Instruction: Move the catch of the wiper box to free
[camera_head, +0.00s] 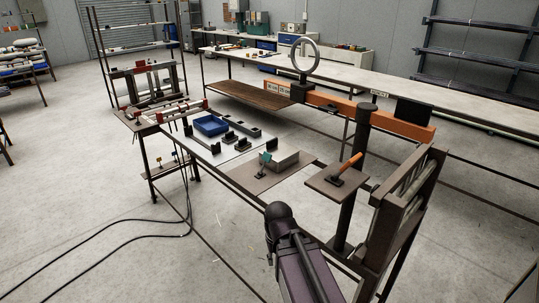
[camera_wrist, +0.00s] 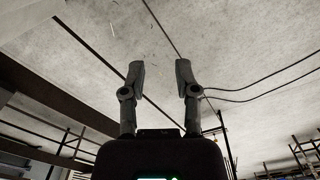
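My gripper (camera_wrist: 157,70) shows in the wrist view with its two fingers apart and nothing between them but concrete floor beyond. It is not visible in the head view, where only part of my dark arm shows at the bottom. A grey angled box-like part (camera_head: 286,160) with a teal piece (camera_head: 265,158) beside it stands on a brown plate on the bench. A lever with an orange handle (camera_head: 350,162) stands tilted on a small brown shelf (camera_head: 327,183) to its right. I cannot tell which of these is the wiper box or its catch.
A blue bin (camera_head: 210,125) and several black holders (camera_head: 237,143) stand on the pale bench top. A dark post (camera_head: 357,150) carries an orange beam (camera_head: 385,122); a grey ring (camera_head: 304,55) stands at the beam's far end. Cables (camera_head: 120,222) lie on the otherwise open floor at left.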

